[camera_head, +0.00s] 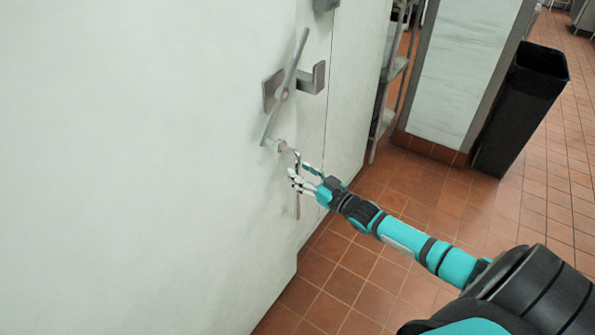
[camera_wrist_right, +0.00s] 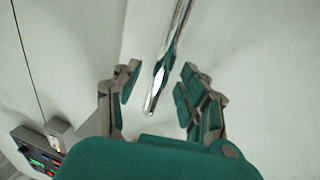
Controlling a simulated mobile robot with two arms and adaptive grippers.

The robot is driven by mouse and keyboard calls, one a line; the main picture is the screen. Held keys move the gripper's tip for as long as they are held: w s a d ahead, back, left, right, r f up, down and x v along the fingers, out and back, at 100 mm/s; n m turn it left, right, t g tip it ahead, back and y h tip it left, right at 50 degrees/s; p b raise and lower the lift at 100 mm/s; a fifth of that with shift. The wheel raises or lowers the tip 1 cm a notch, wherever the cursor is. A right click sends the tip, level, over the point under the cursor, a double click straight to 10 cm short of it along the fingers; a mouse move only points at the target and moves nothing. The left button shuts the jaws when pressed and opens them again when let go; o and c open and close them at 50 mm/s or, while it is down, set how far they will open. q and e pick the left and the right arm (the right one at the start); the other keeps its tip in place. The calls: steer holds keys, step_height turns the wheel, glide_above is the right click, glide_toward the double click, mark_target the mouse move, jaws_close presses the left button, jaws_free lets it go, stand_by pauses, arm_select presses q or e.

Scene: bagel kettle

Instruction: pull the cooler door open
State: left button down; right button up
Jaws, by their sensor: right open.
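The cooler door (camera_head: 150,150) is a large white panel filling the left of the head view. A thin dark seam runs down its right side, with no visible gap. A slanted metal latch lever (camera_head: 286,85) sits on it, and a metal pull handle (camera_head: 298,205) hangs just below. My right gripper (camera_head: 303,182) is at this handle. In the right wrist view, the metal handle bar (camera_wrist_right: 177,35) reaches down between the fingers of my open right gripper (camera_wrist_right: 157,88), with space on both sides. My left gripper is out of view.
A metal shelf rack (camera_head: 392,85) and a white wall panel (camera_head: 460,65) stand right of the door. A black bin (camera_head: 520,110) stands farther right. The red tile floor (camera_head: 345,285) by the door is clear. A small panel with coloured buttons (camera_wrist_right: 38,150) shows in the wrist view.

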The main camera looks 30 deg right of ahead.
steer(key=shift+w+a, duration=0.2)
steer(key=shift+w, duration=0.7)
jaws_close()
steer(key=shift+f, duration=0.1)
